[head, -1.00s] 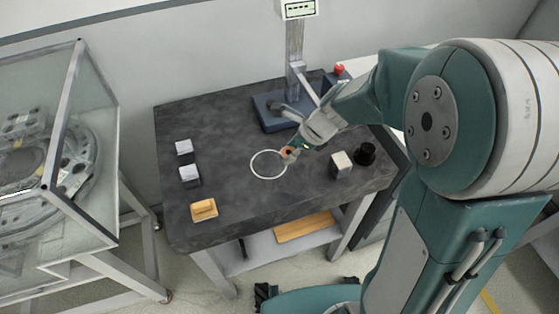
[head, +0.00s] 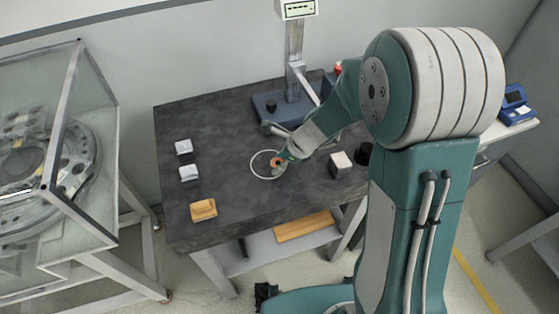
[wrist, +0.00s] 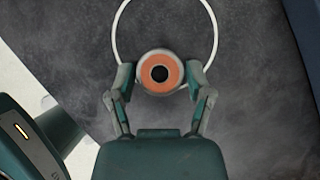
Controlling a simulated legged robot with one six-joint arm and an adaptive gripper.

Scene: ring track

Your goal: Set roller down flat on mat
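The roller (wrist: 160,57) shows in the wrist view as a round piece with an orange face, pale rim and dark centre hole. My gripper (wrist: 161,78) has one finger on each side of it and is shut on it. In the head view the roller (head: 277,162) is at the fingertips, over the right part of a white ring outline (head: 253,172) on the dark tabletop. The ring (wrist: 117,35) also shows in the wrist view, beyond the roller. I cannot tell the roller's height above the surface. No separate mat stands out from the dark top.
On the dark table (head: 220,130), two pale blocks (head: 189,173) and a yellow-orange block (head: 203,210) stand left. A whitish block (head: 340,164) and a black cylinder (head: 364,153) stand right. A blue-based column stand (head: 283,108) is at the back. A glass case (head: 60,130) is left.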

